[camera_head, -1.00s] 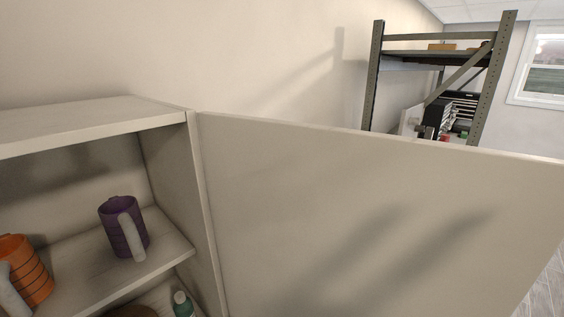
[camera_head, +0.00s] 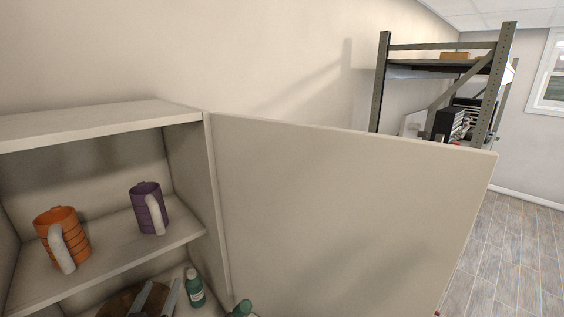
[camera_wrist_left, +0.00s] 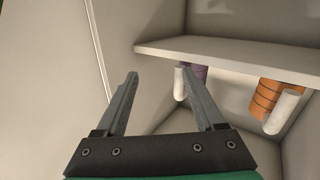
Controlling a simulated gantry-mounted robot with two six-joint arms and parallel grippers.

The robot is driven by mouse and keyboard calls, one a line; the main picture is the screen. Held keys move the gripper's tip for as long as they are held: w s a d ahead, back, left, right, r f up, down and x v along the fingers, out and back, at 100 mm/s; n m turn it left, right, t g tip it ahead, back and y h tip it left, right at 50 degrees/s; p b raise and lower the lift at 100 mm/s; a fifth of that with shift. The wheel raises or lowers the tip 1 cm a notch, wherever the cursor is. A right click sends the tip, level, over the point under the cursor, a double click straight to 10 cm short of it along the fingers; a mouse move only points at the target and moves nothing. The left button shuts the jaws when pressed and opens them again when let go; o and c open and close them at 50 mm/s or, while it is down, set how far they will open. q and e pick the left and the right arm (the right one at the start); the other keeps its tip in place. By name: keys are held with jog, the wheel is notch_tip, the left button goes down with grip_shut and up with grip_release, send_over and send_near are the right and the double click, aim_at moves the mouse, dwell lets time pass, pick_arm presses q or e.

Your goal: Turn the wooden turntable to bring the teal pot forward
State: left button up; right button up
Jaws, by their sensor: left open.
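A brown round wooden piece, likely the turntable (camera_head: 118,301), shows in the head view at the lower left, in the compartment below the mug shelf. It is cut off by the frame and partly covered by my left gripper (camera_head: 160,290). That gripper is open, with nothing between its fingers. It also shows open and empty in the left wrist view (camera_wrist_left: 158,73). A green bottle (camera_head: 194,288) with a pale label stands just right of the gripper. A green object (camera_head: 240,308) at the bottom edge is too cut off to identify. I cannot make out a teal pot. My right gripper is not in view.
An orange mug (camera_head: 63,238) and a purple mug (camera_head: 149,208) stand on the cabinet shelf (camera_head: 110,255) above the gripper. A large open door panel (camera_head: 345,210) stands right of the compartment. A metal rack (camera_head: 384,85) stands behind, with open floor at right.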

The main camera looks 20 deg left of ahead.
pick_arm(q)
jog(key=w+d+r+m+t+h, duration=0.1)
jog(key=d+r+t, duration=0.3)
jog(key=r, duration=0.5)
jog(key=d+r+m+t+h, duration=0.1)
jog(key=d+r+h, duration=0.1)
jog(key=d+r, duration=0.55)
jog(key=w+d+r+m+t+h, duration=0.1)
jog(key=d+r+t, duration=0.25)
jog(key=r, duration=0.65)
jog(key=s+d+r+m+t+h, duration=0.2)
jog(key=s+d+r+h, duration=0.1)
jog(key=r, duration=0.4)
jog(key=s+d+r+m+t+h+p, duration=0.1)
jog(key=s+d+r+m+h, duration=0.1)
jog(key=s+d+r, duration=0.3)
notch_tip(320, 180, up, 2)
jog(key=s+h, duration=0.1)
jog(key=s, duration=0.1)
jog(key=shift+s+d+r+m+t, duration=0.2)
jog(key=shift+s+d+m+t, duration=0.1)
jog(key=shift+s+d+t, duration=0.1)
jog(key=shift+a, duration=0.1)
